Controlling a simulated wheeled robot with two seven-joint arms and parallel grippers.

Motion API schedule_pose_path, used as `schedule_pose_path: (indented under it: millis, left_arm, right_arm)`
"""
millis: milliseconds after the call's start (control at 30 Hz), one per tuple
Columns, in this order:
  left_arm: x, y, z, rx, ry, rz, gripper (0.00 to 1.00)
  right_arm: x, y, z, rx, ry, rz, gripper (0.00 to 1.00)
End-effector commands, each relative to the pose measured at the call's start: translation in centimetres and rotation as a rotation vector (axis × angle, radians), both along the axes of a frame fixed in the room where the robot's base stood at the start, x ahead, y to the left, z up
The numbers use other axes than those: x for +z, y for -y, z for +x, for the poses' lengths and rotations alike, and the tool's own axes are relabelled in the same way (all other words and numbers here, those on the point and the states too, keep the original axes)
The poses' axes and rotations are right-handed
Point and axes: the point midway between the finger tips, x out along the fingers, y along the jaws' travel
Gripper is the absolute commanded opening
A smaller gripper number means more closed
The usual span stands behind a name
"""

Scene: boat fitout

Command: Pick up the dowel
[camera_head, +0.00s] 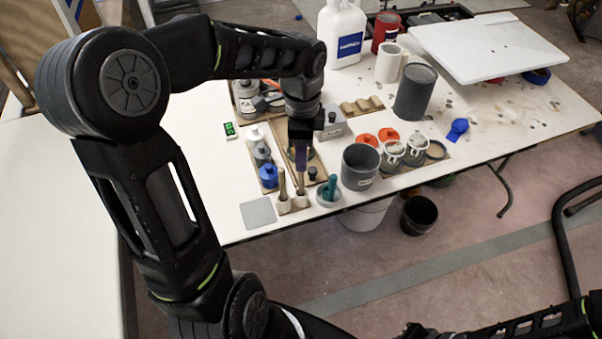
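Two thin light wooden dowels stand upright in a small block with white cups near the table's front edge. The left dowel (283,184) stands clear of my gripper. The right dowel (301,184) is directly below my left gripper (301,167), which points down from above. The fingers overlap the top of the right dowel in the picture. The fingertips are small and dark, so I cannot tell whether they are apart, touching the dowel or shut on it. My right arm shows only in part at the bottom right, and its gripper is not seen.
A grey cup (360,167) and a small bowl with a green pestle (329,189) stand close right of the dowels. A blue-capped bottle (268,176) stands behind left. A grey square (258,213) lies at the front left. A dark bucket (418,215) is on the floor.

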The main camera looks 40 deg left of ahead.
Motion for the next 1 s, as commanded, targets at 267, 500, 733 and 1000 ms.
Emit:
schedule_pose_path:
  millis: [267, 500, 733, 1000]
  left_arm:
    - [0.0, 0.0, 0.0, 0.0, -0.001, -0.001, 0.39]
    - [-1.9, 0.0, 0.0, -0.001, -0.003, -0.001, 0.39]
    - [-2.7, 0.0, 0.0, 0.0, 0.001, -0.001, 0.39]
    - [-3.4, 0.0, 0.0, 0.0, -0.003, -0.001, 0.39]
  right_arm:
    - [0.0, 0.0, 0.0, -0.001, -0.001, 0.0, 0.0]
    - [0.1, 0.0, 0.0, -0.001, -0.001, -0.001, 0.0]
    - [0.1, 0.0, 0.0, -0.001, -0.001, -0.001, 0.0]
    - [0.4, 0.0, -0.1, -0.001, -0.001, -0.001, 0.0]
